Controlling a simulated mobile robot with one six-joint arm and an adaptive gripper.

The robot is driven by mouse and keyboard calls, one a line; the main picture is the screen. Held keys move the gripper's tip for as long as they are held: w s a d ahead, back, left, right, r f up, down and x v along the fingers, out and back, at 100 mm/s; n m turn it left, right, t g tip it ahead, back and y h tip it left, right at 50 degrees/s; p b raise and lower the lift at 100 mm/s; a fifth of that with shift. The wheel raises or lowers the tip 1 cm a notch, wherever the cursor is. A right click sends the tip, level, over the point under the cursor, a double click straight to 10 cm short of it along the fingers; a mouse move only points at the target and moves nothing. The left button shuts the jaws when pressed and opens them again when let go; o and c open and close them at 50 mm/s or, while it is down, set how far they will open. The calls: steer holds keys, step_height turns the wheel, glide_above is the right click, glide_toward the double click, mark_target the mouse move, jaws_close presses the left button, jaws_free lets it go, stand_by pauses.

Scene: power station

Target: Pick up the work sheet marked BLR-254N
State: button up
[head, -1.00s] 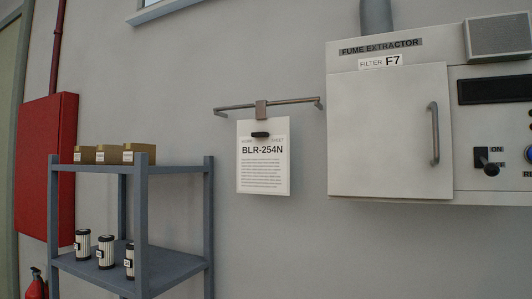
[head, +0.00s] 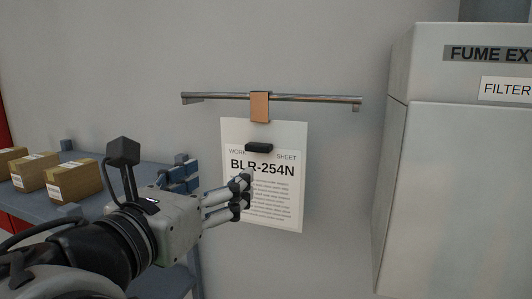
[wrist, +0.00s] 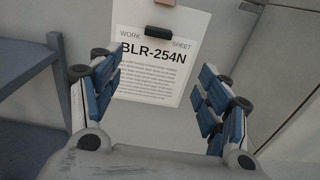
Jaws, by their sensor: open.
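The work sheet marked BLR-254N (head: 275,215) is a white page hanging flat by the wall. A copper-coloured clip (head: 260,107) holds it on a metal rail (head: 320,99). A small black piece (head: 259,147) sits on the sheet above the print. In the wrist view the sheet (wrist: 150,91) shows between and beyond the blue-padded fingers. My gripper (head: 243,197) is open and empty, in front of the sheet's lower left in the head view. It covers part of the print there. I cannot tell the exact gap between fingertips and sheet.
A blue-grey shelf (head: 115,157) with several cardboard boxes (head: 72,178) stands at the left, behind my arm. The white fume extractor cabinet (head: 455,190) juts out at the right. Bare wall lies between the sheet and the cabinet.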

steer(key=p, duration=0.1)
glide_toward(256, 148)
steer(key=x, duration=0.4)
steer(key=shift+w, duration=0.45)
steer(key=shift+w+d, duration=0.3)
steer(key=shift+w, duration=0.15)
steer(key=x, duration=0.4)
steer(key=shift+w+p, duration=0.15)
steer(key=shift+p, duration=0.25)
steer(key=shift+c, duration=0.2)
jaws_close()
